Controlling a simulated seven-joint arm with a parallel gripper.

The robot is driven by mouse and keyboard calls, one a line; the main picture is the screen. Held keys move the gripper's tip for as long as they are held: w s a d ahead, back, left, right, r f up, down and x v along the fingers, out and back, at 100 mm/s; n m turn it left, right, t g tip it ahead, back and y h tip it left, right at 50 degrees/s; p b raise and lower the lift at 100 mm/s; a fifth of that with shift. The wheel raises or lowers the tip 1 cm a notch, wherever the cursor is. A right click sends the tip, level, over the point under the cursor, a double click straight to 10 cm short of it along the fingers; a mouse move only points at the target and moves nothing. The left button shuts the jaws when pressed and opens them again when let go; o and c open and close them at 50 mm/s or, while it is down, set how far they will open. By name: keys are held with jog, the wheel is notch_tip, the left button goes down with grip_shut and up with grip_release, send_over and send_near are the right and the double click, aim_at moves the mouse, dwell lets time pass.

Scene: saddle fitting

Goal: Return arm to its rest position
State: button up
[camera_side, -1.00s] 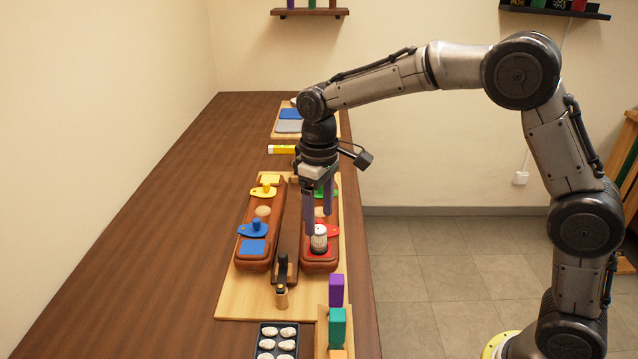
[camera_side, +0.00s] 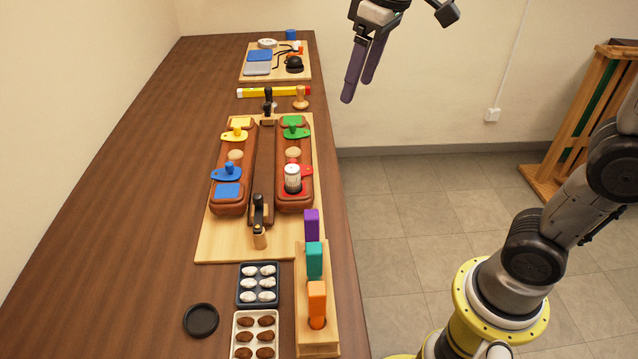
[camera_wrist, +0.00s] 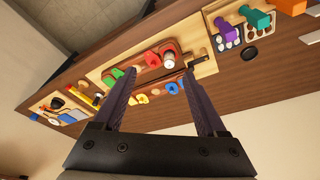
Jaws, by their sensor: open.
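My gripper (camera_side: 366,78) is open and empty in the side view, up in the air to the right of the table's far half. In the wrist view its two purple fingers (camera_wrist: 165,100) are spread with nothing between them. The two brown saddle pieces lie side by side on a light wooden board (camera_side: 230,247): the left one (camera_side: 223,205) has yellow and blue parts, the right one (camera_side: 284,196) has green and red parts. A white ribbed cylinder (camera_side: 292,178) stands upright on the red end of the right piece.
A wooden rack (camera_side: 318,345) with purple, teal and orange blocks stands at the table's near right edge. Beside it are a dark tray (camera_side: 242,300) of white pieces and a black disc (camera_side: 201,320). A yellow level (camera_side: 270,92) lies behind the board.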

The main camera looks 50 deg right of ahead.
jog(key=s+d+f+m+t, duration=0.1)
jog(key=s+f, duration=0.4)
jog(key=s, duration=0.3)
jog(key=s+d+f+m+t, duration=0.1)
jog(key=s+f, duration=0.4)
jog(key=s, duration=0.3)
jog(key=shift+s+d+t, duration=0.15)
jog(key=shift+d+t, duration=0.25)
